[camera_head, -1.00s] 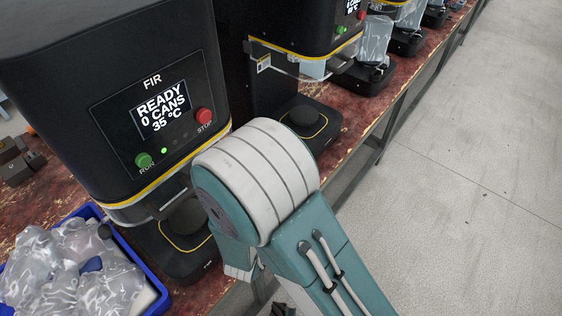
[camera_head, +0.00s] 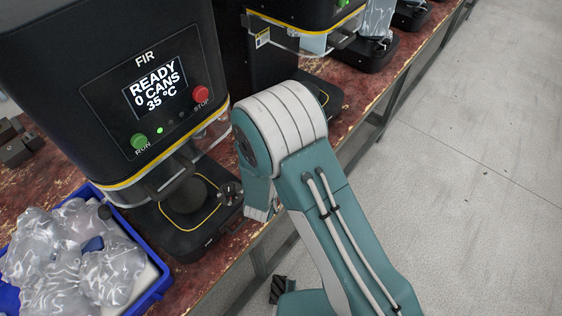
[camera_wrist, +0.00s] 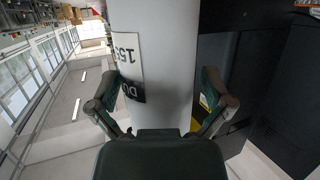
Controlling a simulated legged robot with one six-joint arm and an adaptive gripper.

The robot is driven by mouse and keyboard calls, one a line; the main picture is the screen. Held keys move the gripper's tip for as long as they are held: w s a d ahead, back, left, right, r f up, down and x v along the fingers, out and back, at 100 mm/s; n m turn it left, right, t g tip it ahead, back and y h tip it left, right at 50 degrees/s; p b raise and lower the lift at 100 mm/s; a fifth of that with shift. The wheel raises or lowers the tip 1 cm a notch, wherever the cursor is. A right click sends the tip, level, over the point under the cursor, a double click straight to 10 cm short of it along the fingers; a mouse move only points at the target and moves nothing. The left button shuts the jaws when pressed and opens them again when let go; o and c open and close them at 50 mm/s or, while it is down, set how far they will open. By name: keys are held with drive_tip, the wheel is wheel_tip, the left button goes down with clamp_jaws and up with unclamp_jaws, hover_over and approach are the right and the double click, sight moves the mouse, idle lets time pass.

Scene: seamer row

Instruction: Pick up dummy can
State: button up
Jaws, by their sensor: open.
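A pale grey cylinder, seemingly the dummy can (camera_wrist: 165,55), fills the middle of the wrist view. It has a white label (camera_wrist: 127,50) with dark print that appears upside down and partly cut off, showing "15" and "DU". My gripper (camera_wrist: 160,84) is open, with one finger on each side of the cylinder. I cannot tell whether either finger touches it. The far end of the cylinder runs out of the wrist view. In the head view the can is not seen, and I cannot make out my fingers there.
A black machine (camera_head: 60,60) reading "READY 0 CANS 35 °C" stands on the worn red bench (camera_head: 30,180). A blue crate (camera_head: 165,285) of plastic-wrapped items sits at lower left. More machines line the bench (camera_head: 300,15). Grey floor (camera_head: 480,200) at right is clear.

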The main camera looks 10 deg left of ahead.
drive_tip(key=shift+w+d, duration=0.2)
drive_tip(key=shift+a, duration=0.15)
drive_tip(key=c, duration=1.1)
drive_tip(key=shift+o, duration=0.2)
